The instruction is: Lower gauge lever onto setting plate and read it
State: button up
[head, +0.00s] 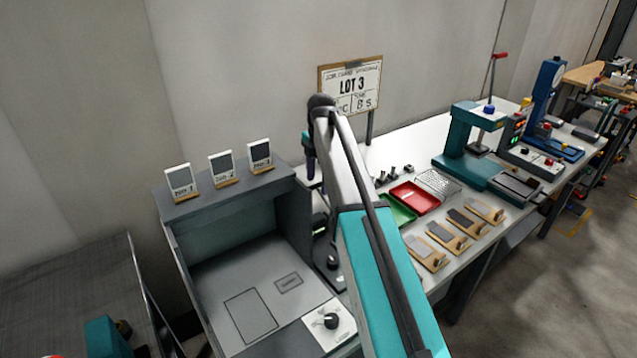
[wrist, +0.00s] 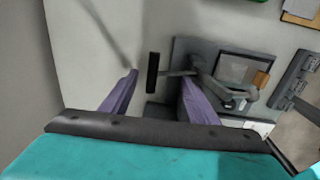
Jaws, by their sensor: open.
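My gripper (wrist: 158,82) is open in the wrist view, its two purple fingers apart. A black lever handle (wrist: 153,72) on a thin rod appears in the gap between the fingertips; whether it is level with them or beyond cannot be told. The rod leads right to a grey gauge-like fixture (wrist: 205,80) with a dark base. A flat grey plate (wrist: 235,68) with a tan block (wrist: 261,79) lies beside it; whether it is the setting plate is unclear. No reading is legible.
A grey booth (head: 232,215) with several small cards on top stands left of my arm. Right of it on the white bench are a red tray (head: 414,198), a green tray (head: 399,211), several sample boards (head: 447,236) and a teal press (head: 465,150).

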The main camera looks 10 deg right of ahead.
jog(key=shift+w+f, duration=0.1)
jog(key=shift+f, duration=0.9)
grip_shut()
jog(key=shift+d, duration=0.1)
